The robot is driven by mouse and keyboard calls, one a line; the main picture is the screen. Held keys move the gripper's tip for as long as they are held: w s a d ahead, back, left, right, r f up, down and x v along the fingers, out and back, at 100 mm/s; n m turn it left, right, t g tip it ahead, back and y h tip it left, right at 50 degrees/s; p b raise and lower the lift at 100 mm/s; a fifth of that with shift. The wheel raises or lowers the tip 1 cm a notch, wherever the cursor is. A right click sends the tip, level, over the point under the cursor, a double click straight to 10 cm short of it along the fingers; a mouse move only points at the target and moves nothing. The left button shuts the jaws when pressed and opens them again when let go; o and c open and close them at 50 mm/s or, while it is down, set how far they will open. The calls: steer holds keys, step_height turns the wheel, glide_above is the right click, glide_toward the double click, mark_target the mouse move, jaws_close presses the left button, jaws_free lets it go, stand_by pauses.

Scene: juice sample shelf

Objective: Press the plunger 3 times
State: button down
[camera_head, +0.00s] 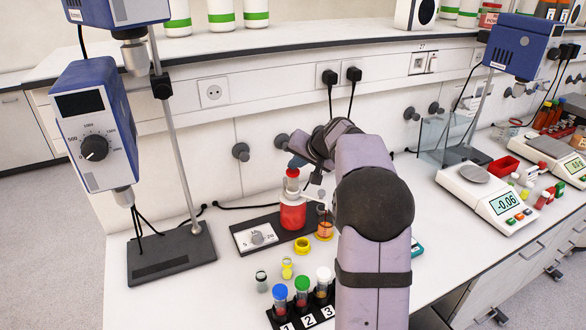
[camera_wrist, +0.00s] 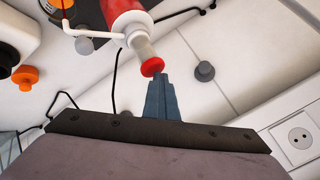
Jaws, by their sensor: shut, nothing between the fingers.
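The dispenser bottle (camera_head: 293,216) holds red liquid and stands on a dark base at the back of the bench. Its plunger has a red cap (camera_head: 292,173) on top of a clear barrel and stands raised. In the wrist view the red cap (camera_wrist: 152,67) and barrel (camera_wrist: 142,48) show, with the red bottle (camera_wrist: 122,10) behind. My gripper (camera_head: 296,160) is shut and empty, its blue fingertips just above the cap. In the wrist view the fingertips (camera_wrist: 158,80) are right beside the cap; I cannot tell whether they touch.
A dial panel (camera_head: 257,236) lies left of the bottle. An orange-filled beaker (camera_head: 324,224) stands to its right, under a white spout. A rack (camera_head: 304,315) with capped tubes stands in front. A blue stirrer (camera_head: 97,125) on a stand is at left, scales (camera_head: 490,195) at right.

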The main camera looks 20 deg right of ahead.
mark_target(295, 172)
steer(key=shift+f, duration=0.35)
steer(key=shift+r, duration=0.15)
steer(key=shift+r+p, duration=1)
steer(key=shift+r, duration=0.3)
steer(key=shift+r, duration=0.15)
steer(key=shift+r+p, duration=0.55)
steer(key=shift+r, duration=0.05)
steer(key=shift+r+p, duration=1.35)
steer(key=shift+r, duration=0.45)
stand_by(0.5)
step_height(295, 172, up, 4)
steer(key=p, duration=0.3)
steer(key=shift+p, duration=0.3)
